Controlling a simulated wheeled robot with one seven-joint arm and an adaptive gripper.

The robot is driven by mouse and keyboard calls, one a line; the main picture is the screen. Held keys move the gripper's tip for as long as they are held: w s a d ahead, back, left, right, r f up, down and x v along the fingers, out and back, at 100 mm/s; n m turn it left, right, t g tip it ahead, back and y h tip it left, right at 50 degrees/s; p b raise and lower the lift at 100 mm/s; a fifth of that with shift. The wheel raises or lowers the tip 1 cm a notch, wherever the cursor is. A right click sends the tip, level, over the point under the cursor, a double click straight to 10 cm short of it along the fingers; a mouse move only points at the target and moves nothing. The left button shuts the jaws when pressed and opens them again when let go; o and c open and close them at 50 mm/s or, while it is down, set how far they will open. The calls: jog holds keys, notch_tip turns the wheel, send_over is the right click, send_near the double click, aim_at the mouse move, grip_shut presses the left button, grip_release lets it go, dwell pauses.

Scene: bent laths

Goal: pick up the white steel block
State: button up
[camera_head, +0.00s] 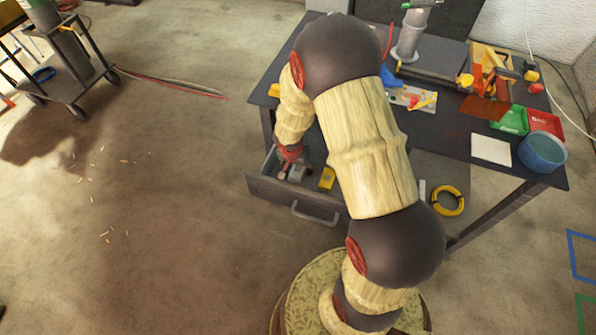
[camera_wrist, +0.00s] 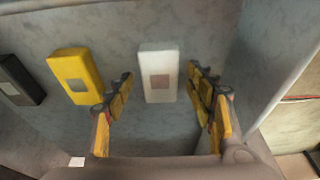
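The white steel block (camera_wrist: 159,77) lies flat in the open drawer (camera_head: 274,187), with a small brownish square on its top. In the wrist view it sits between the two yellow-padded fingers of my gripper (camera_wrist: 161,78). The fingers are spread, with a visible gap on each side of the block. The fingertips point down toward the drawer floor; I cannot tell their exact height. In the head view my gripper (camera_head: 288,162) reaches into the drawer, and the block (camera_head: 297,173) shows only small and partly covered beside it.
A yellow block (camera_wrist: 76,76) lies left of the white one, and a black block (camera_wrist: 20,80) further left. The drawer's side wall (camera_wrist: 267,55) rises close to the right finger. The table (camera_head: 462,145) above holds tools, bins and a blue tub (camera_head: 542,153).

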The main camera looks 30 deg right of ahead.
jog(key=shift+c, duration=1.2)
jog(key=c, duration=1)
jog(key=shift+c, duration=0.2)
